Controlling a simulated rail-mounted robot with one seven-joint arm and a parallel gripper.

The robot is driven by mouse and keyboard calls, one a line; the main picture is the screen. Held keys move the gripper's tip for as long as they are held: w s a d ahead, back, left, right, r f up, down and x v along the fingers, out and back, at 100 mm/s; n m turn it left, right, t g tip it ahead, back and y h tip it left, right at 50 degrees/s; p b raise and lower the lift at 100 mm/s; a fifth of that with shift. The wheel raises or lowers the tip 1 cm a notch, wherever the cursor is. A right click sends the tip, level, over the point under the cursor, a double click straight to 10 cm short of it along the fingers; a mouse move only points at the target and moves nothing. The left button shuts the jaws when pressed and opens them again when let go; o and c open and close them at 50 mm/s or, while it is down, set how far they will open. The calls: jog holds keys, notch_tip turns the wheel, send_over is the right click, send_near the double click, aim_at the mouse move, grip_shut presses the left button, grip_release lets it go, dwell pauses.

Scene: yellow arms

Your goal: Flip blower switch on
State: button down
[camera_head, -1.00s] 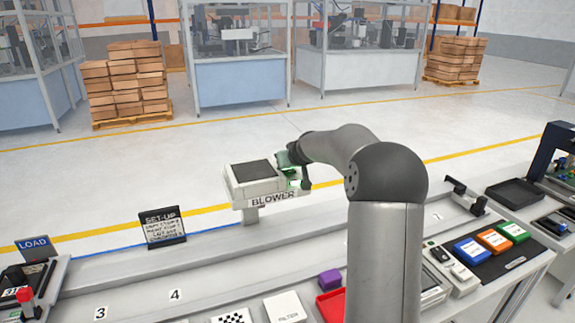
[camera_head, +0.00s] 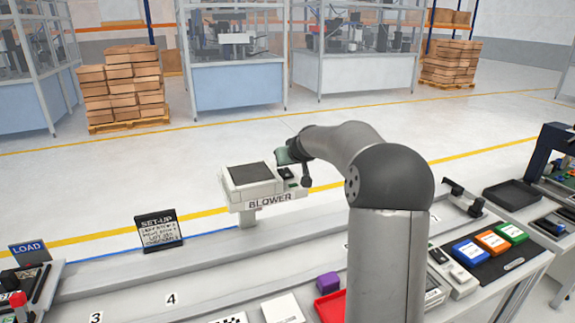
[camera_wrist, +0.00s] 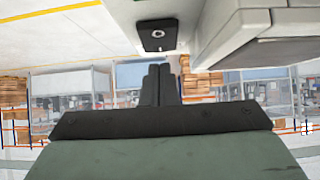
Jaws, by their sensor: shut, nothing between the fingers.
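The blower (camera_head: 252,188) is a white box with a dark grey top panel and a BLOWER label, standing behind the bench rail. A small black switch plate (camera_head: 287,173) sits at its right end, beside my gripper. In the wrist view the black switch plate (camera_wrist: 157,44) carries a small silver toggle, on a pale face. My gripper (camera_wrist: 158,68) has its two dark fingers together and empty, just below the plate in that picture. A gap shows between fingertips and plate. In the head view my gripper's fingertips are hard to make out. The toggle's position is unclear.
The blower's white body (camera_wrist: 260,30) fills the wrist view's upper right, close to the fingers. A SET-UP sign (camera_head: 160,231) stands left of the blower. A purple block (camera_head: 328,282) and red tray (camera_head: 329,305) lie on the bench in front.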

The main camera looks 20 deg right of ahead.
jog(key=s+r+b, duration=0.3)
jog(key=s+r, duration=0.4)
jog(key=r, duration=0.2)
jog(key=shift+a, duration=0.35)
jog(key=shift+w, duration=0.1)
